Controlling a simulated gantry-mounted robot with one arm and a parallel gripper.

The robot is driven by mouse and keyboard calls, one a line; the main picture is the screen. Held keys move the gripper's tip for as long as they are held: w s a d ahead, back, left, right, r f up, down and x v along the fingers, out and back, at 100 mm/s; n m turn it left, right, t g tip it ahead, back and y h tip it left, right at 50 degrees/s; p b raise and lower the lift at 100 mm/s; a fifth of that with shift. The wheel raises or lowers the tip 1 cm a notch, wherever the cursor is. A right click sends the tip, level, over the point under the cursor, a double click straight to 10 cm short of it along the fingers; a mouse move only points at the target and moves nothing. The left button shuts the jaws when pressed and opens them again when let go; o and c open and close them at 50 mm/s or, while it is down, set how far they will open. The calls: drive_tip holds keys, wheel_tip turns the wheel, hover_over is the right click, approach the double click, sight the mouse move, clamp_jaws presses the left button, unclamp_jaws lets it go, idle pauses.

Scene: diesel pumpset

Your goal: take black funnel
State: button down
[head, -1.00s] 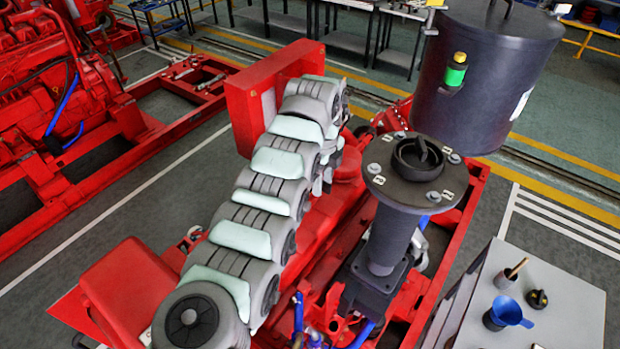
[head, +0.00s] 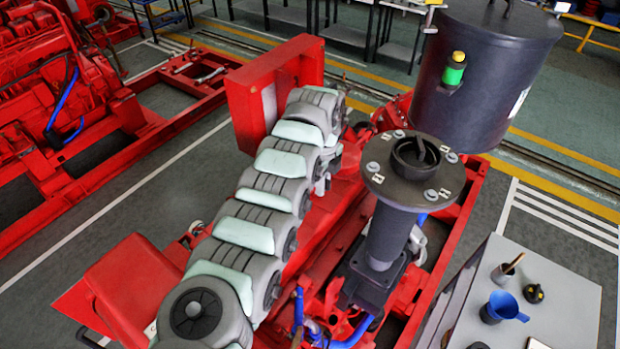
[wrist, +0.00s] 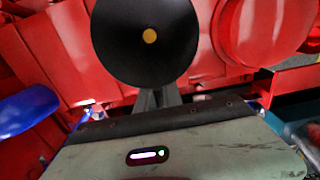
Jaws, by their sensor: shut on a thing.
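The black funnel (wrist: 145,40) shows in the wrist view as a wide, dark cone facing the camera, with a small yellow-orange spot at its centre. My gripper (wrist: 157,97) is just below it, its grey fingers closed at the funnel's near edge. The exact grip is partly hidden behind the rim. The funnel is in front of red machinery. In the head view I cannot make out the black funnel or the fingertips; my arm covers that area.
Red machine parts (wrist: 265,30) lie close behind the funnel, and a blue part (wrist: 25,112) is at left. In the head view, a black flanged column (head: 390,235) and a large dark tank (head: 475,80) stand at right. A blue funnel (head: 503,307) is on the grey cabinet (head: 570,290).

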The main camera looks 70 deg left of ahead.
idle(0.5)
drive_tip(key=shift+a+r+b, duration=0.1)
drive_tip(key=shift+r+b, duration=0.2)
drive_tip(key=shift+r, duration=0.3)
wheel_tip(320, 180, up, 19)
drive_tip(key=p, duration=0.1)
drive_tip(key=shift+p, duration=0.35)
